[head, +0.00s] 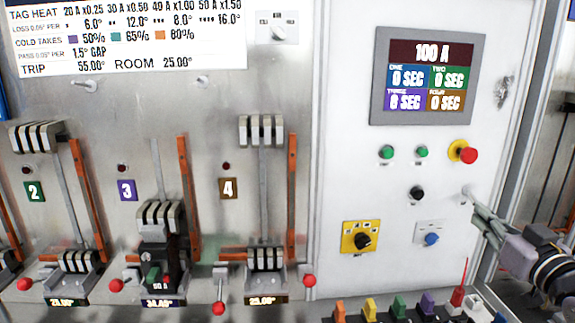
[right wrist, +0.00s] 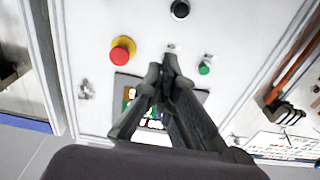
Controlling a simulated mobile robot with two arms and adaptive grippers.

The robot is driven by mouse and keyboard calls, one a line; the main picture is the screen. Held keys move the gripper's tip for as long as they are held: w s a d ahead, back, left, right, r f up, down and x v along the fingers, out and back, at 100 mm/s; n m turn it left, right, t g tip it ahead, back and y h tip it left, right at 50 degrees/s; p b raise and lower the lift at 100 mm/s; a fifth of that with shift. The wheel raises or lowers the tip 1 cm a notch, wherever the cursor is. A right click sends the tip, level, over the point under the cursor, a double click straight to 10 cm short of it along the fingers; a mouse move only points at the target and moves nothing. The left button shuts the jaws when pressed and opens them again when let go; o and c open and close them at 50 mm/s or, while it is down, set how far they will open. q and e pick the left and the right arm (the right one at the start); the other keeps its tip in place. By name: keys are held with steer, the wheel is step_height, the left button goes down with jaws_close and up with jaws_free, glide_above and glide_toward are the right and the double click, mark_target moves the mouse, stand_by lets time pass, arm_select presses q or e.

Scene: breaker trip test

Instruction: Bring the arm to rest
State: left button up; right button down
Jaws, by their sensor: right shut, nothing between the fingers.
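My right gripper (head: 470,194) comes in from the right edge of the head view, in front of the white control panel (head: 345,170). Its fingers are closed together and hold nothing. Its tips are right of the black knob (head: 417,193) and below the red button on a yellow collar (head: 466,153). In the right wrist view the shut fingers (right wrist: 168,68) point at the panel, with the red button (right wrist: 122,50) and a green button (right wrist: 205,68) on either side. Whether the tips touch the panel is unclear. My left gripper is not in view.
The display (head: 432,52) reads 100 A and several 0 SEC fields. A yellow selector (head: 361,238) and a blue button (head: 432,239) are lower on the panel. Breaker bays numbered 2 (head: 35,190), 3 (head: 127,190) and 4 (head: 229,188) are at left. Coloured pieces (head: 398,306) line the bottom.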

steer(key=s+a+f+g, duration=0.2)
steer(key=f, duration=0.7)
steer(key=s+a+f+g, duration=0.3)
steer(key=f, duration=0.5)
steer(key=s+a+f+g, duration=0.2)
steer(key=f, duration=0.7)
steer(key=s+a+f+n+g+h, duration=0.1)
steer(key=s+a+f+g, duration=0.5)
steer(key=s, duration=0.5)
steer(key=s+a+f+g, duration=0.25)
steer(key=s+f, duration=0.55)
steer(key=s, duration=0.4)
step_height(320, 180, down, 31)
steer(key=s+b, duration=0.2)
steer(key=b, duration=0.1)
arm_select(q)
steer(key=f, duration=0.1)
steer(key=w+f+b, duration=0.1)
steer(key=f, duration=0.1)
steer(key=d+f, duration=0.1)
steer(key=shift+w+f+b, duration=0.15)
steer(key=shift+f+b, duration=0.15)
steer(key=shift+b, duration=0.05)
arm_select(e)
steer(key=s+d+f+g, duration=0.2)
steer(key=s+f, duration=1.4)
steer(key=shift+d+f, duration=0.15)
steer(key=shift+f, duration=0.1)
